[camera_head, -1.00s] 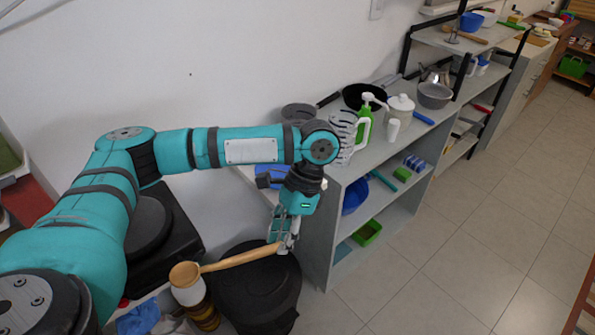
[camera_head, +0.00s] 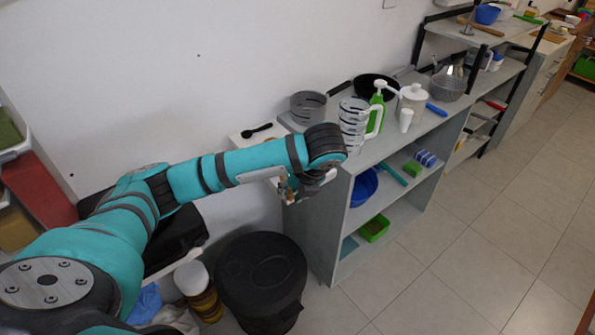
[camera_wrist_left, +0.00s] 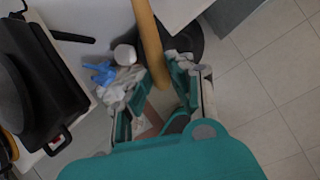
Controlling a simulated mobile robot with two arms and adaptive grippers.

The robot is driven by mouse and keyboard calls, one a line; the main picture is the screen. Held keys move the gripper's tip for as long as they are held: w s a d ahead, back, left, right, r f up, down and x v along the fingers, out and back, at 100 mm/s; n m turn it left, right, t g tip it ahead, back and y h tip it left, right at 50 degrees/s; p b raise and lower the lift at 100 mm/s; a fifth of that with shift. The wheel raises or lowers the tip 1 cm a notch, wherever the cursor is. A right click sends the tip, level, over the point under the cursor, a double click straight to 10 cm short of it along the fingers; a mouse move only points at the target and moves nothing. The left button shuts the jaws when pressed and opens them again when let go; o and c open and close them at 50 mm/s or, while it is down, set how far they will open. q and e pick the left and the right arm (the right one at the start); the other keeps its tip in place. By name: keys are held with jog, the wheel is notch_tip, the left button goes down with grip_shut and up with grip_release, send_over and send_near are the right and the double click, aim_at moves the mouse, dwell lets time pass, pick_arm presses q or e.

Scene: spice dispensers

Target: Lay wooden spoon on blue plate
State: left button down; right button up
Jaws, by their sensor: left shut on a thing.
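The wooden spoon (camera_wrist_left: 149,45) shows in the left wrist view as a long tan handle between the fingers of my left gripper (camera_wrist_left: 157,88), which is shut on it. The spoon runs up past the top edge, so its far end is out of that view. In the head view my left gripper (camera_head: 294,190) is partly hidden behind its wrist, beside the left end of the shelf unit. Only a bit of tan shows there. I cannot make out the blue plate; my arm covers part of the white surface near it. My right gripper is not in view.
A black spoon (camera_head: 257,130) lies on the white surface (camera_head: 240,141). The shelf unit (camera_head: 335,215) holds a grey pot (camera_head: 308,107), a striped jug (camera_head: 352,124) and a green pump bottle (camera_head: 377,101). A black bin (camera_head: 262,270) and a striped jar (camera_head: 199,287) stand below.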

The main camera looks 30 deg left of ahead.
pick_arm(q)
jog(key=w+a, duration=0.1)
jog(key=w, duration=0.2)
jog(key=w+a+p, duration=0.1)
jog(key=w, duration=0.3)
jog(key=w+a+f, duration=0.1)
jog(key=w, duration=0.2)
jog(key=shift+w+a+p, duration=0.2)
jog(key=shift+a+p, duration=0.05)
jog(key=shift+p, duration=0.1)
jog(key=shift+w+f, duration=0.1)
jog(key=shift+f, duration=0.3)
jog(key=shift+a+f+p, duration=0.1)
jog(key=shift+f+p, duration=0.3)
jog(key=shift+f, duration=1.05)
jog(key=c, duration=1.2)
grip_release()
jog(key=shift+r, duration=0.1)
jog(key=b+v, duration=0.1)
jog(key=v, duration=1.1)
